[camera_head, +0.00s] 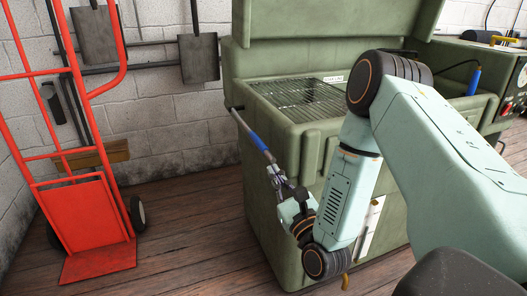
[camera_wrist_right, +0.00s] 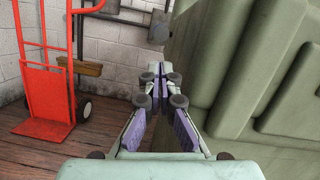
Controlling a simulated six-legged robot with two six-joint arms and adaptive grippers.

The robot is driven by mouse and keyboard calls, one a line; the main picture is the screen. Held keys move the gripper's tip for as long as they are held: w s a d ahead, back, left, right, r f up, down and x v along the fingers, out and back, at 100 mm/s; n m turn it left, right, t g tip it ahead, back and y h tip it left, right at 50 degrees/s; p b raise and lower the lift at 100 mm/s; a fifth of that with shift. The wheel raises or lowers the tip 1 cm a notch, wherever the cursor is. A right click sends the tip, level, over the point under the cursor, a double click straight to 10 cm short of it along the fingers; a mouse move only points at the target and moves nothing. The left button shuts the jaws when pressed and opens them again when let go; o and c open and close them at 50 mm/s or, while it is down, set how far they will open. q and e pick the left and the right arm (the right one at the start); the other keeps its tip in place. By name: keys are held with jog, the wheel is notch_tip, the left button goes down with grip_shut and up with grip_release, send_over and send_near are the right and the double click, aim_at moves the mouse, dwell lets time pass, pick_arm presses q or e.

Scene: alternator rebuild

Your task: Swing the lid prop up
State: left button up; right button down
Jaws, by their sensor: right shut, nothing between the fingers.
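The lid prop (camera_head: 257,141) is a thin rod with a blue grip on the left side of the green parts washer (camera_head: 285,215). It slopes down to the right from a dark pivot near the washer's top left corner. The washer's green lid (camera_head: 320,22) stands raised above the basin. My right gripper (camera_head: 273,170) is at the prop's lower end, beside the washer's side wall; whether it touches the prop is unclear. Its fingers (camera_wrist_right: 160,85) are shut and empty in the right wrist view, where I cannot make out the prop. My left gripper is not in view.
A red hand truck (camera_head: 88,205) stands at the left by the block wall; it also shows in the right wrist view (camera_wrist_right: 48,90). Dark boxes and pipes (camera_head: 198,58) are on the wall. Wooden floor (camera_head: 190,225) is clear between truck and washer.

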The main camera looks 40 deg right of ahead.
jog(key=p+x, duration=0.5)
jog(key=x, duration=0.2)
jog(key=shift+w, duration=0.2)
dwell(0.4)
jog(key=shift+r, duration=0.1)
notch_tip(320, 180, up, 3)
jog(key=p, duration=0.3)
jog(key=shift+g, duration=0.4)
jog(key=shift+r+g+p, duration=0.4)
jog(key=shift+p, duration=0.65)
jog(key=shift+s+f, duration=0.1)
jog(key=shift+s, duration=0.05)
